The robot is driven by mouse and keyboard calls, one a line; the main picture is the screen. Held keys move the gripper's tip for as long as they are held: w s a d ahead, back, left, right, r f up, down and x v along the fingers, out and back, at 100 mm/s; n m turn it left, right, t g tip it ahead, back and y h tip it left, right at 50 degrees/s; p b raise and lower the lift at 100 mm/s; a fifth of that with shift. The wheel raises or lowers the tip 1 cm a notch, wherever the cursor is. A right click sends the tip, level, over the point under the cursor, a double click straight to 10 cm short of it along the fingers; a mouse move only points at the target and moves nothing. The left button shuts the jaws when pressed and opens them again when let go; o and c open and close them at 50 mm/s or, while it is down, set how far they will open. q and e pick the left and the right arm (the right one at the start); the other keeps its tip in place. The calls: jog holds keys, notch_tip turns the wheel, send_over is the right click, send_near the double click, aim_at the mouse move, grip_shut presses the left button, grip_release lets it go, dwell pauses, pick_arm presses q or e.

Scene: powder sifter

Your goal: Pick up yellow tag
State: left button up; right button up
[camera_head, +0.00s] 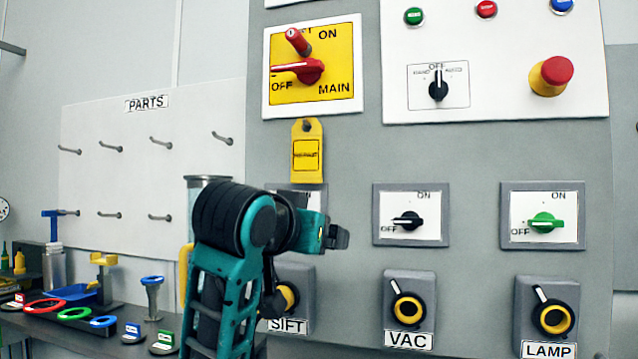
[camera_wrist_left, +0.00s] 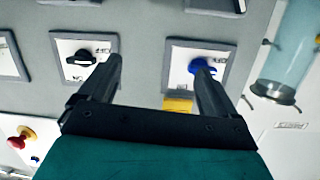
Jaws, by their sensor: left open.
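My left gripper (camera_head: 335,236) is below the tag, in front of the leftmost small switch plate, and does not touch the tag. In the left wrist view, which is turned over, the left gripper (camera_wrist_left: 158,68) is open with nothing between its fingers. A small yellow piece, apparently the tag's lower end (camera_wrist_left: 177,105), shows near the base of the right-hand finger. My right gripper is not in view.
The red MAIN switch handle (camera_head: 298,70) sticks out above the tag. The VAC switch (camera_head: 408,221) and green LAMP switch (camera_head: 544,223) lie to the right. A clear cylinder (camera_head: 208,182) stands left of the panel, partly behind my arm. A PARTS board (camera_head: 130,225) carries several hooks.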

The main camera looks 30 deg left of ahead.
pick_arm(q)
jog(key=n+t+y, duration=0.1)
jog(key=n+t, duration=0.1)
send_near(306, 153)
jog(key=shift+x, duration=3.9)
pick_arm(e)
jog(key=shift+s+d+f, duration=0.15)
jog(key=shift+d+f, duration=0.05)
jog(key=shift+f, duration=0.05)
pick_arm(q)
jog(key=c, duration=1.1)
